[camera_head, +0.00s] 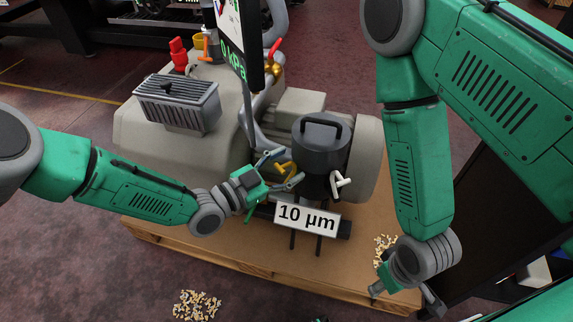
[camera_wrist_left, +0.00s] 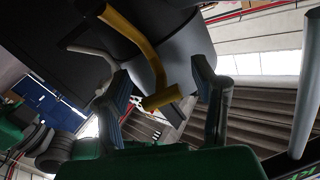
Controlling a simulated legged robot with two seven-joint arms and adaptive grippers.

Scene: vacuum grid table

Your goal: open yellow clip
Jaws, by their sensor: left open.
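The yellow clip (camera_head: 286,169) is on the left side of the dark grey filter canister (camera_head: 319,146), above the "10 µm" sign. In the left wrist view the yellow clip (camera_wrist_left: 150,62) hangs down from the dark canister, its bent end between my fingers. My left gripper (camera_head: 286,171) is open, with one finger on each side of the clip. In the wrist view the fingers (camera_wrist_left: 163,97) stand apart from the clip's end; I cannot tell if either touches it. My right gripper (camera_head: 405,297) is low at the right, above the pallet's edge; its fingers are partly hidden.
A white clip (camera_head: 341,182) sits on the canister's right side. The "10 µm" sign (camera_head: 307,218) is just below my left gripper. The beige pump (camera_head: 160,150) stands on a wooden pallet (camera_head: 230,246). Wood chips (camera_head: 197,305) lie on the floor.

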